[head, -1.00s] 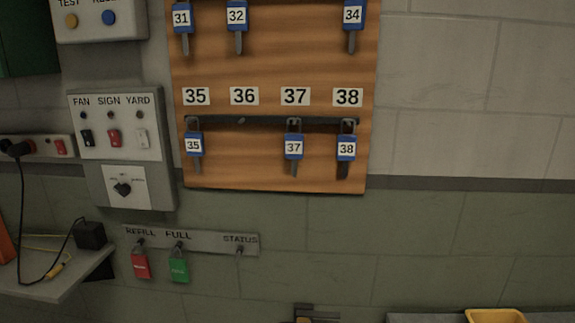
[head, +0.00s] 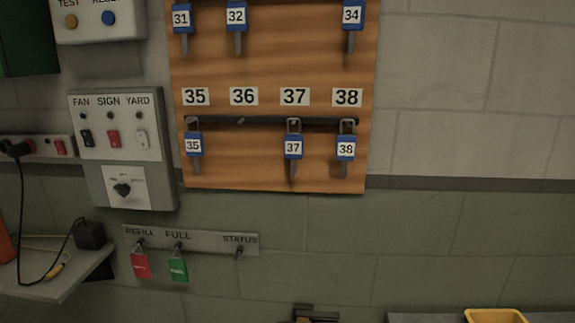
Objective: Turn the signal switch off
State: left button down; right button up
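A grey control panel (head: 94,175) is on the wall at the left of the head view. Its white plate has three rocker switches labelled FAN, SIGN and YARD. The switch under SIGN (head: 113,138) is red and sits in the middle. The FAN switch (head: 87,138) is black and the YARD switch (head: 142,139) is white. A small dark indicator (head: 110,115) is above each switch; I cannot tell whether any is lit, or which way the red switch is tipped. A black rotary knob (head: 122,189) is below. Neither of my grippers is clearly in view.
A wooden key board (head: 270,172) with blue-tagged keys hangs to the right. A hook rail (head: 210,240) with red and green tags is below. A shelf (head: 60,280) with a cable juts out lower left. A yellow bin (head: 495,316) and an unclear dark object (head: 318,312) show at the bottom.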

aim_at(124, 189)
jog(key=u, duration=0.9)
jog(key=k+j, duration=0.2)
jog(key=k+z, duration=0.05)
jog(key=k, duration=0.05)
